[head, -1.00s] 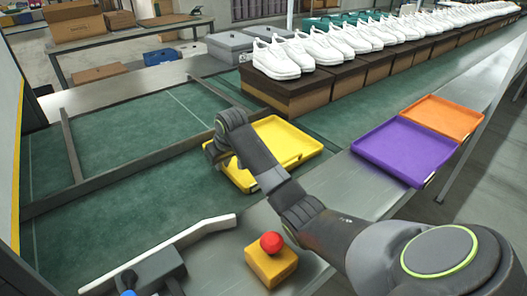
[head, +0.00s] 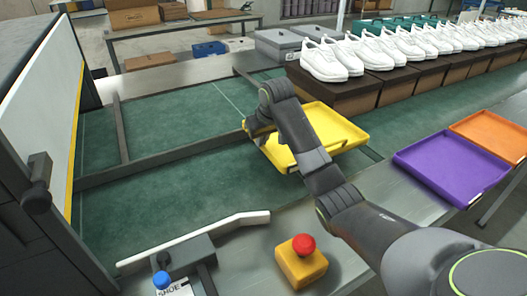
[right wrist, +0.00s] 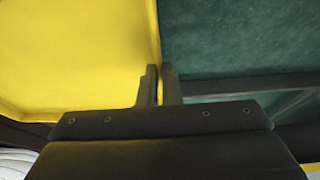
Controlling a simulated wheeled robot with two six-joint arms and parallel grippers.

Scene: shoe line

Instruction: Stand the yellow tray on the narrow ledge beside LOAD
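The yellow tray (head: 335,122) is over the green belt, in front of the shoe boxes; it looks raised a little off the belt. My right gripper (head: 262,132) is at the tray's left edge. In the right wrist view, my right gripper's fingers (right wrist: 161,88) are close together on either side of the rim of the yellow tray (right wrist: 80,60), with green belt to the right. My left gripper is not in view. No LOAD sign can be read, and I cannot tell which surface is the ledge.
A purple tray (head: 452,168) and an orange tray (head: 495,135) lie at the right on the metal edge. A red button on a yellow box (head: 302,268) stands in front. Dark guide rails (head: 160,161) cross the belt. White shoes stand on boxes (head: 345,97) behind.

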